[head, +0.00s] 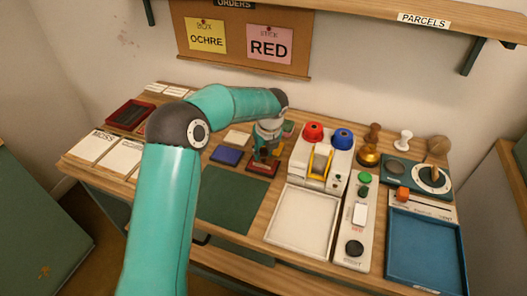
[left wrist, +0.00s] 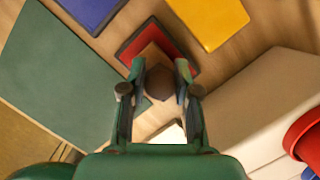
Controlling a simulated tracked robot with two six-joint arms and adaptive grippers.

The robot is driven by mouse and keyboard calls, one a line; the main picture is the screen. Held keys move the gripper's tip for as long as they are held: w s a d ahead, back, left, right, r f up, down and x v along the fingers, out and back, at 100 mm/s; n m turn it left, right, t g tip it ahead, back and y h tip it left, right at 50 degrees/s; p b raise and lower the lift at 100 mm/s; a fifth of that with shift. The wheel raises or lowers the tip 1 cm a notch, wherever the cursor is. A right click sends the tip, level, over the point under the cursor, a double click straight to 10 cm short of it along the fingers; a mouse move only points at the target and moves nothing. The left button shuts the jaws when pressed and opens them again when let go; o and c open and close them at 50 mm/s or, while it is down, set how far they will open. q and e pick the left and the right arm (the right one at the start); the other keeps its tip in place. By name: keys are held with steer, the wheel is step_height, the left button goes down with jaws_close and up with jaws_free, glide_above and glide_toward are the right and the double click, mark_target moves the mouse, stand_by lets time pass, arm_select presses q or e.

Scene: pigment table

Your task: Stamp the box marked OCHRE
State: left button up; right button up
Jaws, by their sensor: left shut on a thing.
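My left gripper (head: 264,155) is over the red ink pad (head: 262,170), left of the white machine. In the left wrist view my left gripper (left wrist: 158,88) is shut on a brown wooden stamp (left wrist: 158,78), seen from above with its dark knob between the fingers. The red pad (left wrist: 178,42) lies under and beyond it; I cannot tell whether the stamp touches it. A pinned note (head: 206,37) reads OCHRE. A pale box (head: 92,146) at the left reads MOSS, with another box (head: 121,158) beside it whose word is unclear. My right gripper is not in view.
A blue pad (head: 227,156) lies left of the red one. A green mat (head: 235,200) is clear in front. The white machine (head: 318,160) with red and blue knobs stands close on the right. A white tray (head: 300,220) and blue tray (head: 425,250) are empty.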

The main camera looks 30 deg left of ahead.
arm_select(q)
step_height(320, 180, up, 7)
steer(key=p, duration=0.6)
steer(key=shift+p, duration=0.4)
steer(key=shift+f, duration=0.1)
